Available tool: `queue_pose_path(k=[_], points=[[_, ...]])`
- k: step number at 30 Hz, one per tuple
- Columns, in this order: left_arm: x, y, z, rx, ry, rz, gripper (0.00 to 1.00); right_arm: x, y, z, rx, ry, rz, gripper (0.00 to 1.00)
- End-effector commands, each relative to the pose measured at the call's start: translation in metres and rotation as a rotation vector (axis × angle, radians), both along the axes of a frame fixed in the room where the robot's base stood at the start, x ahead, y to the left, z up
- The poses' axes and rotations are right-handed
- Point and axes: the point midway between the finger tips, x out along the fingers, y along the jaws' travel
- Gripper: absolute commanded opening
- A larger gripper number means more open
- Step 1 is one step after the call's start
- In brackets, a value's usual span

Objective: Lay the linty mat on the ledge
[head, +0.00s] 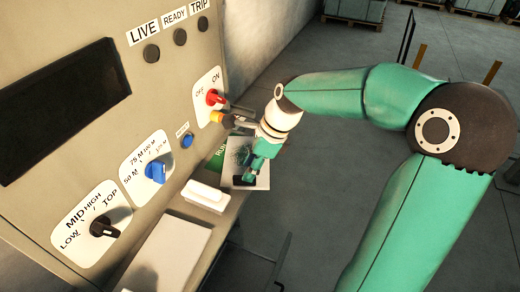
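The ledge (218,226) runs along the foot of the control panel. A pale sheet with dark speckles (262,181), perhaps the linty mat, is at its far end, partly covered by my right gripper. I cannot tell whether it lies on the ledge or is held. My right gripper (246,180) points down over this sheet, its dark fingertip at or just above it. Its other finger is hidden, so its opening is unclear. My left gripper is not in view.
A green card (220,157) with white lettering is beside the speckled sheet. A white block (207,196) and a large pale plate (172,256) are nearer on the ledge. The panel's red switch (215,97), blue knob (155,171) and black knob (103,227) stick out.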

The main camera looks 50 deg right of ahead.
Motion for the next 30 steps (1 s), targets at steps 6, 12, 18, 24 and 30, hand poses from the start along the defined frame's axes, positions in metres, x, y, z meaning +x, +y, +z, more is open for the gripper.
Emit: queue_pose_path(k=[6,12,18,24,30], points=[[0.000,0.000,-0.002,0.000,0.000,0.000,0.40,-0.014,-0.011,0.042,-0.002,-0.004,-0.003,0.39],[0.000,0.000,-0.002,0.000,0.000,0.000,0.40,-0.022,-0.017,0.066,-0.001,-0.002,-0.002,0.39],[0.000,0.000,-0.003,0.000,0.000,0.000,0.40,-0.024,-0.018,0.072,0.000,0.000,-0.001,0.39],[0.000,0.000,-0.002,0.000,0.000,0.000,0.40,-0.024,-0.018,0.072,0.000,0.000,-0.001,0.39],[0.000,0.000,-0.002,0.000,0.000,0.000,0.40,-0.024,-0.018,0.072,0.000,0.000,-0.001,0.39]])
